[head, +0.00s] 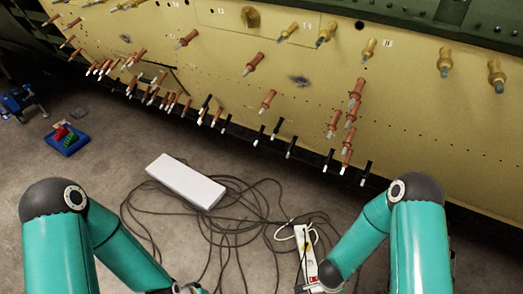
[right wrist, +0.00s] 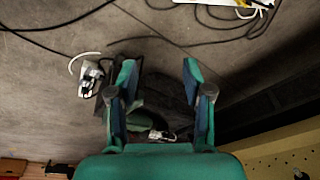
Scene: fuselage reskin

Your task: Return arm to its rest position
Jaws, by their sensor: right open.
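My right gripper (right wrist: 160,68) is open in the right wrist view, its two fingers spread apart with nothing between them. Beyond the fingers are grey floor and a dark area. My teal left arm also bends down to the bottom edge. Its gripper is outside the picture.
The yellow fuselage panel (head: 225,60) with several copper and gold fasteners spans the back. Black cables, a white box (head: 186,182) and a white power strip (head: 308,258) lie on the floor. A blue tray (head: 66,146) with red and green items is at left.

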